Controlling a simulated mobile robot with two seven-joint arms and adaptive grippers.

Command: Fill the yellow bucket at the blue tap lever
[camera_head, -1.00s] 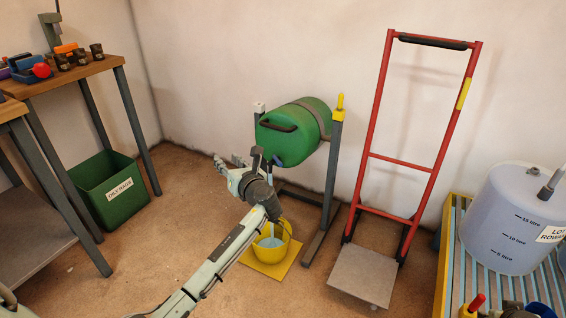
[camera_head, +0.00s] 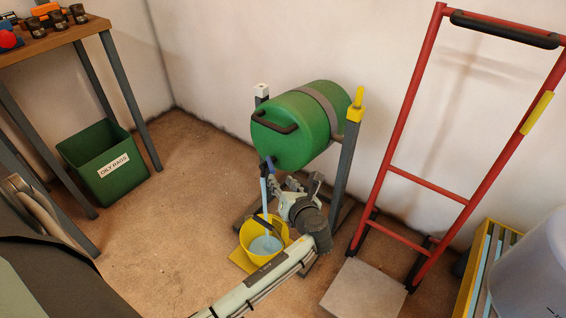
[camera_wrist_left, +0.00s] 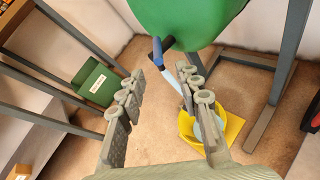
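The green drum (camera_head: 300,128) lies sideways on a grey stand, with a blue tap lever (camera_head: 268,163) at its lower front; the lever also shows in the left wrist view (camera_wrist_left: 157,52). A pale blue stream (camera_head: 264,192) runs from the tap into the yellow bucket (camera_head: 254,262), which holds pale blue liquid (camera_head: 266,244). The bucket stands upright below; in the left wrist view the right finger partly hides it (camera_wrist_left: 187,124). My left gripper (camera_head: 280,188) is open and empty, just right of the stream and below the drum, apart from the lever. My right gripper is out of view.
A yellow pad (camera_head: 240,262) lies under the bucket. A red hand truck (camera_head: 424,186) stands to the right. A green oily-rags bin (camera_head: 105,165) and a workbench (camera_head: 50,45) are at left. The floor between bin and bucket is clear.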

